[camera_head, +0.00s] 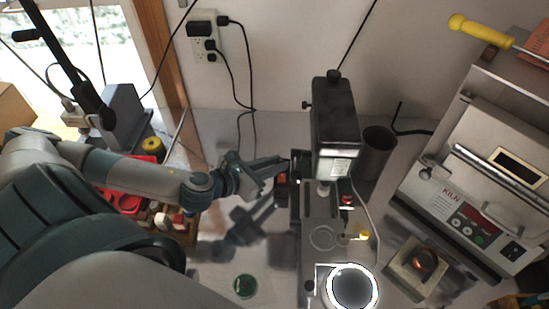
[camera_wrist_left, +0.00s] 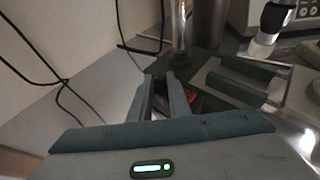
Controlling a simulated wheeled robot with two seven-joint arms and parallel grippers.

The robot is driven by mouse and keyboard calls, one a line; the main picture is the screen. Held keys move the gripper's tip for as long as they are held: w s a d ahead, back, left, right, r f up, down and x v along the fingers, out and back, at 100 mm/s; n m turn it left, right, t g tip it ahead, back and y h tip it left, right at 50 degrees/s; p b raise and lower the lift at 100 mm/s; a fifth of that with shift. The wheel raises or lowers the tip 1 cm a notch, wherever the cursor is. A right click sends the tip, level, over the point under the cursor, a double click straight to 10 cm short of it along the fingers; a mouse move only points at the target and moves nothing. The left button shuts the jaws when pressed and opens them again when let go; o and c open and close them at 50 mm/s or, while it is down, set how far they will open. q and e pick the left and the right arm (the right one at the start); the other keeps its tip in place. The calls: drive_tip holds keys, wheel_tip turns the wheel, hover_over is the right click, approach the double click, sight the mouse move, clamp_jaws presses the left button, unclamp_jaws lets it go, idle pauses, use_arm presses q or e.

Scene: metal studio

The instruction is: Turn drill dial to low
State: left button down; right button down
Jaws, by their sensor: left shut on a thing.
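The drill press (camera_head: 335,125) stands upright at the middle of the bench, with a dark box-shaped head and a grey base below. My left gripper (camera_head: 284,165) reaches in from the left, with its fingertips at the left side of the drill's column. In the left wrist view its two fingers (camera_wrist_left: 160,88) are close together beside the drill's base (camera_wrist_left: 240,82). They are shut on a small part there, which I take to be the drill dial; the fingers hide it, and its setting cannot be read. My right gripper is not in view.
A kiln (camera_head: 475,195) stands at the right, with a small glowing burner block (camera_head: 420,265) in front. A dark cup (camera_head: 376,150) is behind the drill. A white-lit ring (camera_head: 352,287) and a green round dish (camera_head: 245,285) are in front. Red bins (camera_head: 125,195) lie left.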

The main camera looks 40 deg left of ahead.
use_arm(q)
drive_tip(key=c, duration=1.9)
unclamp_jaws()
drive_tip(key=shift+c, duration=0.2)
drive_tip(key=shift+s, duration=0.1)
drive_tip(key=shift+b+v, duration=0.4)
drive_tip(key=shift+v, duration=0.4)
drive_tip(key=b+v, duration=0.1)
drive_tip(key=v, duration=0.2)
drive_tip(key=shift+s+a+f, duration=0.1)
drive_tip(key=shift+s+a, duration=0.05)
drive_tip(key=shift+s, duration=0.1)
drive_tip(key=p+v, duration=0.5)
drive_tip(key=v, duration=0.7)
